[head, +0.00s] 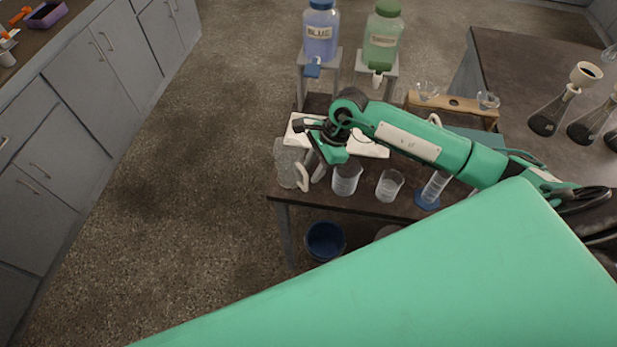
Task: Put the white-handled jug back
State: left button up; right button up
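A clear jug (287,163) with a white handle (303,178) stands at the left front corner of the dark table (312,212), and it looks upright. My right gripper (318,146) is over the jug's right side, close to the rim and handle. It points down and left, with its arm reaching in from the right. Its fingers partly cover the jug, so I cannot tell whether they touch it or how far apart they are. My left gripper is not in view.
Two clear beakers (346,180) (389,186) and a blue-footed cylinder (433,188) stand right of the jug. Behind are blue (320,35) and green (382,42) dispenser bottles on stands. A blue bucket (325,241) is below. Flasks (548,118) stand on the right bench.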

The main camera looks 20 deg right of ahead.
jog(key=b+v, duration=0.1)
jog(key=v, duration=0.6)
jog(key=shift+r, duration=0.25)
jog(key=shift+d, duration=0.1)
